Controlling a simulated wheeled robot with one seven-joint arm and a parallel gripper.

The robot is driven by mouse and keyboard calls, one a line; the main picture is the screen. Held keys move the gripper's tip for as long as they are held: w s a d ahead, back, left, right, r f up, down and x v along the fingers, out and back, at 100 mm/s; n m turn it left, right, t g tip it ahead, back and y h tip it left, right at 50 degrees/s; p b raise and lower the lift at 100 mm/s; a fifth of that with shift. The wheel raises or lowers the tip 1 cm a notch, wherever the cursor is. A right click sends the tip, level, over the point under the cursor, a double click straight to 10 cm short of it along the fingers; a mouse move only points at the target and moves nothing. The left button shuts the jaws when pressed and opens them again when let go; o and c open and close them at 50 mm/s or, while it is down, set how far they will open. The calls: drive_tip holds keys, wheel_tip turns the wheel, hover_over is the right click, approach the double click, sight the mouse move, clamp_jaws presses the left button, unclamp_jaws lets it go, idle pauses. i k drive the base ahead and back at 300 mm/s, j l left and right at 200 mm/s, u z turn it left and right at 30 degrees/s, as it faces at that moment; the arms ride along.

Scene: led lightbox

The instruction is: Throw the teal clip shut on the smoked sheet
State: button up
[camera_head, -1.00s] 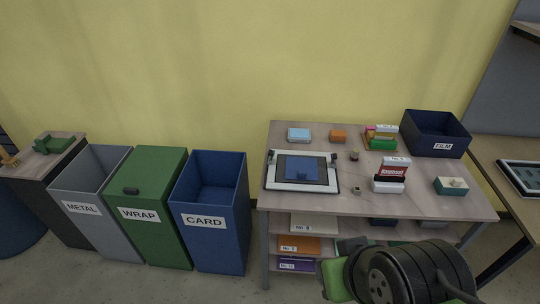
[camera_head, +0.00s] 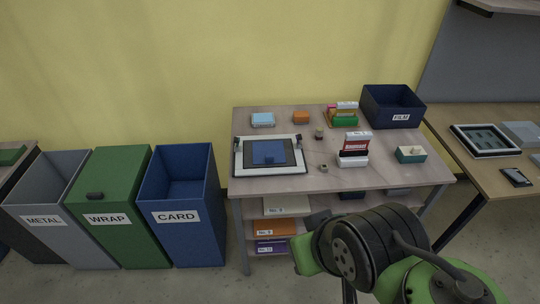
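A white-framed lightbox panel (camera_head: 241,170) lies on the left part of the workbench. A dark grey sheet (camera_head: 291,159) with a smaller blue piece (camera_head: 268,153) on it lies on the panel. Small dark clip-like parts stand at its back left corner (camera_head: 238,140) and back right corner (camera_head: 298,139). They are too small to tell their colour, or whether they are open or shut. My green and black arm shows at the bottom right, in front of the bench. My gripper itself does not show.
The workbench (camera_head: 335,180) also bears a light blue box (camera_head: 263,120), an orange block (camera_head: 301,118), a red-and-white box (camera_head: 356,147), a teal-and-white block (camera_head: 411,154) and a navy FILM bin (camera_head: 392,104). METAL, WRAP and CARD bins (camera_head: 180,205) stand left. A second table (camera_head: 470,150) stands right.

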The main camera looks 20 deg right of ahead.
sight(237, 140)
drive_tip(key=i+u, duration=0.35)
drive_tip(key=i, duration=0.15)
drive_tip(key=i+l+u, duration=0.2)
drive_tip(key=i+u, duration=0.2)
drive_tip(key=i, duration=0.1)
